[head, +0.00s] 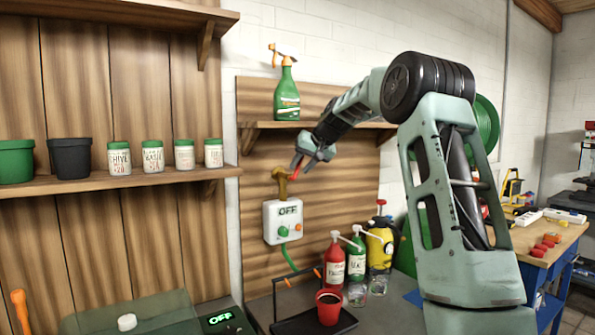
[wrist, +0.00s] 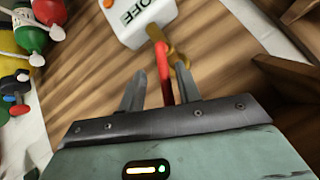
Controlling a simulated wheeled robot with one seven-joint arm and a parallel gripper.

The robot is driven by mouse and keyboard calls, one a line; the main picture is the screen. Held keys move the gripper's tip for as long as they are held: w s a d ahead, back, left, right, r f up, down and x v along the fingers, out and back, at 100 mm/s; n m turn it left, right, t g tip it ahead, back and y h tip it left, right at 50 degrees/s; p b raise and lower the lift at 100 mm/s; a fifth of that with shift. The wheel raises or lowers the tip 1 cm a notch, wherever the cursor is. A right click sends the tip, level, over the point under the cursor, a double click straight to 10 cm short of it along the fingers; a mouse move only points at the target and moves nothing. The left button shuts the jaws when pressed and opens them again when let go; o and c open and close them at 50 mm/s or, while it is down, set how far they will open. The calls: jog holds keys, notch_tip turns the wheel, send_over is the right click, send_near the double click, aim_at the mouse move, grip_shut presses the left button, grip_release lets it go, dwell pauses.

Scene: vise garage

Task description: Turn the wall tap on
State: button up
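The wall tap (head: 281,183) is brass and sits on top of a white box (head: 283,222) on the wooden back panel. The box's display reads OFF. In the wrist view the brass tap (wrist: 158,34) lies just beyond my fingers, below the upside-down OFF box (wrist: 138,18). Its red lever (wrist: 166,75) runs between my two fingers. My gripper (wrist: 160,80) is open, with one finger on each side of the lever. I cannot tell whether a finger touches it. In the head view my gripper (head: 299,163) is at the tap's upper right, partly hiding the lever.
A shelf (head: 262,126) with a green spray bottle (head: 286,98) is above the tap. Below stand a red bottle (head: 334,262), a green bottle (head: 357,260), a yellow sprayer (head: 380,245) and a red pot (head: 328,307) on a black tray. Jars line the left shelf (head: 120,183).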

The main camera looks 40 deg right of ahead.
jog(key=s+b, duration=0.3)
jog(key=s, duration=0.7)
jog(key=shift+s+a+b, duration=0.2)
jog(key=shift+s+b, duration=0.1)
jog(key=shift+b, duration=0.1)
